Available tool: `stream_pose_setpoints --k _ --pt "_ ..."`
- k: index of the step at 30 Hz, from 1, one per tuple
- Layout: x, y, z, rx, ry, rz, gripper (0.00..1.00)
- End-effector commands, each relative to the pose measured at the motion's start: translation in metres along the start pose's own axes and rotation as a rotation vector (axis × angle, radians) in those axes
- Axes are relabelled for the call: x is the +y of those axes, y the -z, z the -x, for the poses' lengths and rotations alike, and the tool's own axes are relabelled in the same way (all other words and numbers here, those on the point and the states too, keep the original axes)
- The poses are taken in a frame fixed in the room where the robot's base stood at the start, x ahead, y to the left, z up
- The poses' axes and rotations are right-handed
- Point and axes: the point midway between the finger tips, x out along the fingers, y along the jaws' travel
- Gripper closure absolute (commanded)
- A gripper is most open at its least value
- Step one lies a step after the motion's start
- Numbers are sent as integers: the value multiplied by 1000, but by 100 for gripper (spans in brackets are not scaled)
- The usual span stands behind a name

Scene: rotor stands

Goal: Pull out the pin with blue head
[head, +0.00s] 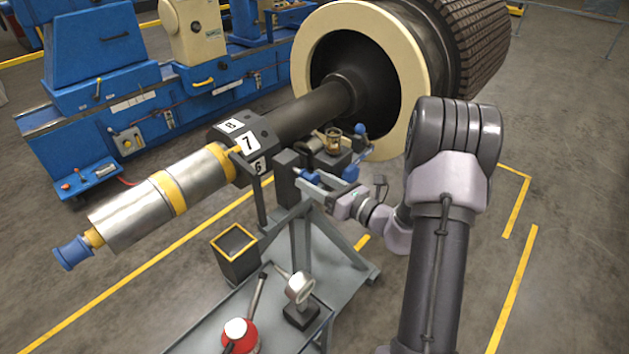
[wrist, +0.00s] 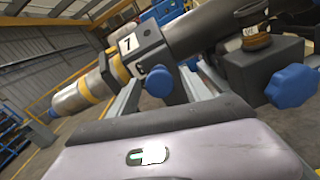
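A pin with a round blue head (wrist: 157,82) sits at the dark block of the stand, below the numbered collar. In the head view the blue head (head: 308,176) shows at the block's right side, by my fingertips. My gripper (head: 312,184) points left at it. In the wrist view two grey fingers (wrist: 160,88) stand apart, one on each side of the blue head, so the gripper looks open. I cannot tell whether either finger touches the head. The pin's shaft is hidden.
A blue lobed knob (wrist: 292,86) is close on the right, on a dark block; it also shows in the head view (head: 350,172). The dark shaft with a collar numbered 7 (head: 248,143) runs above. A grey cart (head: 200,335) with tools stands below.

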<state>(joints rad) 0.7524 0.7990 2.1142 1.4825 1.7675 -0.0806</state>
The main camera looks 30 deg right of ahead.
Motion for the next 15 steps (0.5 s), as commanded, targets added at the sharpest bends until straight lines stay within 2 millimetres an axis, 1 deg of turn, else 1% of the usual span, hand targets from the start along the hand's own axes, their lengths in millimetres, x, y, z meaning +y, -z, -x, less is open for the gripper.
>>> stream_pose_setpoints --k 5,8,11,15 --pt "0 -1 2 -1 1 0 43" --pt "-1 -1 16 1 3 0 43" --pt "-1 -2 42 0 6 -2 43" --pt "-1 -3 88 -2 8 -4 43"
